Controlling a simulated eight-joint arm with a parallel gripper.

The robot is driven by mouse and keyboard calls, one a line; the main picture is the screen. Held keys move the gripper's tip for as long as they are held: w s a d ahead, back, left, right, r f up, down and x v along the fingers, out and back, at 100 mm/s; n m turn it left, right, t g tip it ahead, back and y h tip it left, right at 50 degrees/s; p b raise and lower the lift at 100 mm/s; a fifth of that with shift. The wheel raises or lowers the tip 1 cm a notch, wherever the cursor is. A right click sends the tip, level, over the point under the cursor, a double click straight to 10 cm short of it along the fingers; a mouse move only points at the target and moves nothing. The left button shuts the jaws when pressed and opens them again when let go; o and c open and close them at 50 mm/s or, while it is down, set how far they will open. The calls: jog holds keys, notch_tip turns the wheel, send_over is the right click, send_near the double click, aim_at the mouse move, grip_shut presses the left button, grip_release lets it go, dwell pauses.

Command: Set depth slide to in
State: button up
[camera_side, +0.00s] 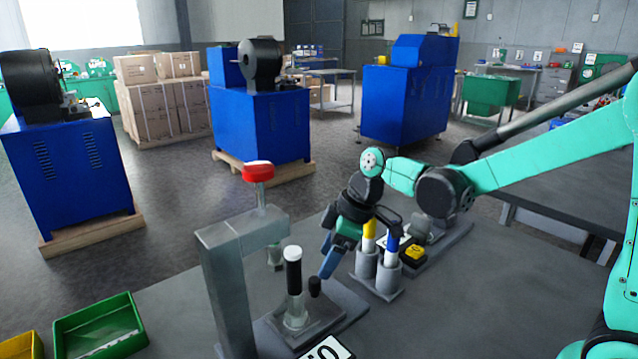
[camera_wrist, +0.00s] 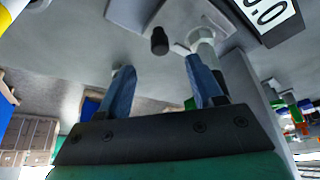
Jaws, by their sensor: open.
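A grey press frame (camera_side: 222,270) with a red knob (camera_side: 258,170) on its top stands in the middle of the side view. My gripper (camera_side: 329,265) points down just above and beside the knob. In the wrist view my gripper (camera_wrist: 158,66) has its blue fingers apart and empty, with the black knob (camera_wrist: 159,40) beyond the gap between the tips.
Right of the press, grey holders carry a yellow-topped stick (camera_side: 369,235) and a blue-topped stick (camera_side: 391,247), close to my gripper. A yellow button (camera_side: 415,252) sits behind them. A white number card (camera_side: 328,348) lies in front, and a green tray (camera_side: 98,325) stands left.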

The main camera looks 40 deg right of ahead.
aim_at(315, 279)
jog(key=shift+x, duration=2.55)
grip_shut()
